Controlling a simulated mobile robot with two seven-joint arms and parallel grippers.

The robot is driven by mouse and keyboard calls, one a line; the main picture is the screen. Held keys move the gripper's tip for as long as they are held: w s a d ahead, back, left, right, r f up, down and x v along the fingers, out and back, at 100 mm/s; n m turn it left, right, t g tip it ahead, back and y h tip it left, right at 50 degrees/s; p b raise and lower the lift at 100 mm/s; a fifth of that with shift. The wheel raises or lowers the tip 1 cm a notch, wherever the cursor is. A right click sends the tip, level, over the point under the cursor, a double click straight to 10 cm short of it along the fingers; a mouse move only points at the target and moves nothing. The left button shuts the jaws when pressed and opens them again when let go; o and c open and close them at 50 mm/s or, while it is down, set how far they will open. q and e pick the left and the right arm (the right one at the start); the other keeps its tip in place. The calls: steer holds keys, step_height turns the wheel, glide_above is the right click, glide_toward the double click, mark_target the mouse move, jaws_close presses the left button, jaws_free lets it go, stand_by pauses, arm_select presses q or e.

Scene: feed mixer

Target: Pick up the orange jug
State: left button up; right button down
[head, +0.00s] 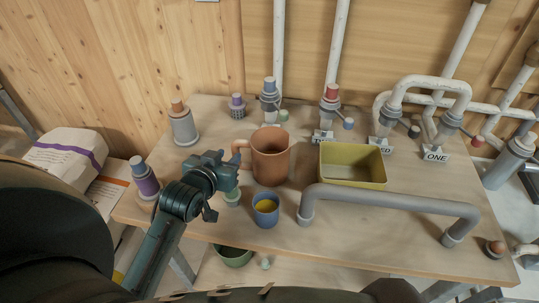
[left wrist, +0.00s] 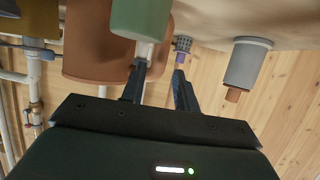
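The orange jug (head: 271,157) stands upright on the wooden table, its handle (head: 239,149) pointing left. My left gripper (head: 228,172) is just left of the jug, near the handle. In the upside-down left wrist view, the jug (left wrist: 92,45) fills the upper left, and the fingers of the left gripper (left wrist: 162,82) are spread apart. The handle is mostly hidden there, so I cannot tell whether it lies between the fingers. My right gripper is not in view.
A small green object (head: 232,198) stands under the gripper, and a blue cup (head: 265,217) with yellow contents stands in front of the jug. A yellow-green bin (head: 352,180) and a grey rail (head: 390,199) are to the right. A grey bottle (head: 183,127) stands back left.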

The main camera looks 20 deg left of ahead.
mark_target(234, 151)
arm_select(q)
steer(key=shift+p+x, duration=0.4)
steer(key=shift+x, duration=2.5)
steer(key=shift+r, duration=0.1)
steer(key=shift+c, duration=0.4)
jaws_close()
